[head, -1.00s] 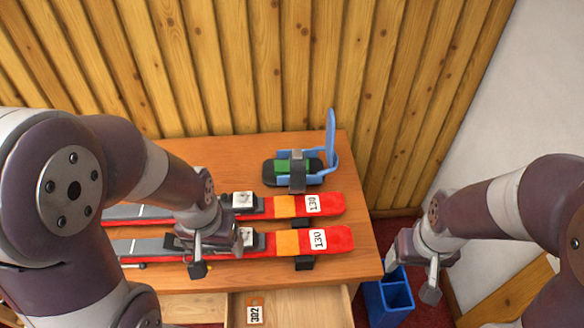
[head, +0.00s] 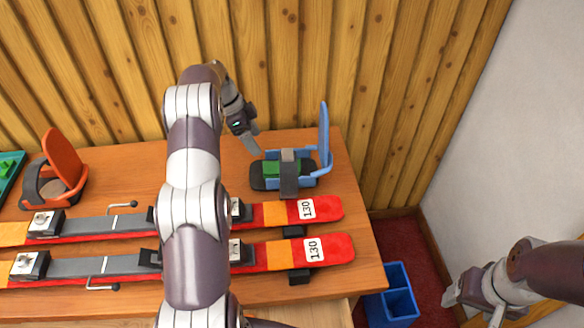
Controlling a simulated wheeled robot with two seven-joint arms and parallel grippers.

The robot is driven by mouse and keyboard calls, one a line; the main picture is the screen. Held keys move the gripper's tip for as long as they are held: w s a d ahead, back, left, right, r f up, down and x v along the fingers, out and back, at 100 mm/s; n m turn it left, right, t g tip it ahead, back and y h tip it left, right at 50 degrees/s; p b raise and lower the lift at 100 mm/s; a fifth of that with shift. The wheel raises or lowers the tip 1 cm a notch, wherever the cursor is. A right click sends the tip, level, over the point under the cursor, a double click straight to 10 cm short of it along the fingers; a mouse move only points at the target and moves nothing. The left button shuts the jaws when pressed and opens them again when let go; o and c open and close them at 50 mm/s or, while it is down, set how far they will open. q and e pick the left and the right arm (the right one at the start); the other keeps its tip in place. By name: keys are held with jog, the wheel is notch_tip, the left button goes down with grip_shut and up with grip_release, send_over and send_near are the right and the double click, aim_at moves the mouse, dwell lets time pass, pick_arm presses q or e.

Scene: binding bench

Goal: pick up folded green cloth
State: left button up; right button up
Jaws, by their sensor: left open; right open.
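The folded green cloth (head: 271,169) appears as a green patch in the blue boot-like holder (head: 325,150), on the dark base under the grey strap (head: 289,175). The strap hides part of it. My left gripper (head: 248,146) is open and empty, above the table's back edge, just left of the holder and apart from the cloth. My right gripper (head: 470,312) is open at the lower right, off the table, far from the cloth, and partly cut off by the frame.
Two red and orange skis (head: 275,213) with grey bindings lie across the wooden table (head: 352,222). An orange boot-like holder (head: 64,157) and a green tray (head: 8,178) stand at the left. A blue bin (head: 390,305) stands right of the table. A plank wall (head: 340,70) rises behind.

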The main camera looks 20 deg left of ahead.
aim_at(273, 167)
pick_arm(q)
jog(key=x, duration=1.1)
jog(key=shift+w+f, duration=0.25)
jog(key=shift+f, duration=0.1)
jog(key=c, duration=0.7)
